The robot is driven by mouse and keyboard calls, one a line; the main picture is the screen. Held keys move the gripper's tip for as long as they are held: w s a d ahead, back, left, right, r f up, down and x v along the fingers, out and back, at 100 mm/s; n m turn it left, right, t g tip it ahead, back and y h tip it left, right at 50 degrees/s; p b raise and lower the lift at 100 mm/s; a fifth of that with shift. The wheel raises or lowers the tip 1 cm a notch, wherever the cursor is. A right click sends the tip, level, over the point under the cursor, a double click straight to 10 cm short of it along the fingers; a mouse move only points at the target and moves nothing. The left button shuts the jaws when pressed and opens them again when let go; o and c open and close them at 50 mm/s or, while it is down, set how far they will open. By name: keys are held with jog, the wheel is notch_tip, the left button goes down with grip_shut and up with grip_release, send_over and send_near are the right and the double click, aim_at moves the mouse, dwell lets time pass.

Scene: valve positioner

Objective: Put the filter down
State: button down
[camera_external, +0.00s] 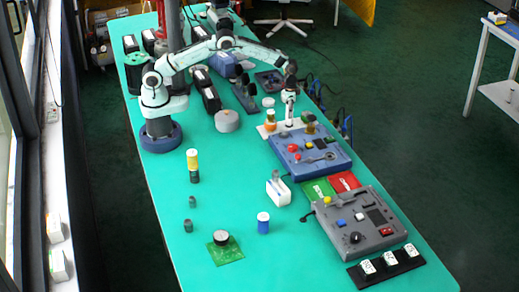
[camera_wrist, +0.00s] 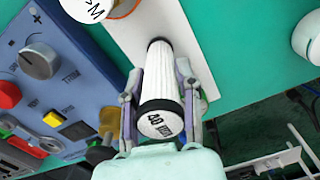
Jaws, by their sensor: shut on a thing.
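The filter (camera_wrist: 159,76) is a white ribbed cylinder with black bands and printing on its near end. My gripper (camera_wrist: 160,95) is shut on it, one finger on each side. The filter's far end points at a white plate (camera_wrist: 142,28); I cannot tell whether it touches the plate. In the external view my gripper (camera_external: 290,96) is over the white plate (camera_external: 263,132), beside the blue control box.
The blue control box (camera_external: 322,162) with knobs and buttons is beside the plate. A white round item (camera_wrist: 309,38) is at the right. Open green table lies left of the plate.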

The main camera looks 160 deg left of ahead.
jog(key=shift+f, duration=0.2)
jog(key=c, duration=0.8)
grip_release()
notch_tip(320, 180, up, 12)
jog(key=shift+r, duration=0.2)
jog(key=shift+w, duration=0.1)
